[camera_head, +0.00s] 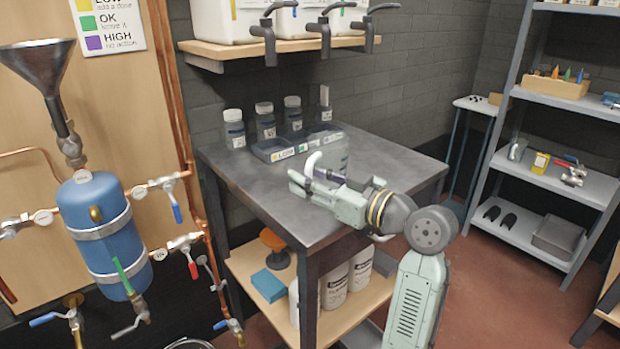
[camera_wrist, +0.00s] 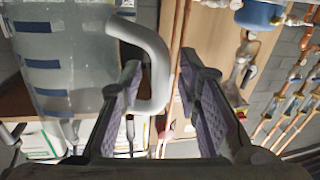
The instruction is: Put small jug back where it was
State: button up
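The small jug (camera_head: 337,158) is a clear, translucent measuring jug with a white curved handle. In the head view it stands at the table's front half, partly hidden behind my gripper (camera_head: 303,180). In the wrist view the jug (camera_wrist: 65,70) fills the left side, with blue bands on its wall. Its handle (camera_wrist: 158,65) lies between the two fingers of my gripper (camera_wrist: 160,65). The left finger is in the gap between handle and jug body; the right finger is outside, clearly apart from the handle. My gripper is open.
The dark metal table (camera_head: 240,178) holds several lidded bottles (camera_head: 265,120) and a grey labelled tray (camera_head: 290,145) at its back. A wooden shelf with taps (camera_head: 325,40) hangs above. A blue tank (camera_head: 100,225) stands left. The table's left front is clear.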

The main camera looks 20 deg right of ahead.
jog(key=b+v, duration=0.2)
jog(key=v, duration=1)
jog(key=shift+b, duration=0.3)
jog(key=shift+o, duration=0.3)
jog(key=shift+a, duration=0.1)
dwell(0.3)
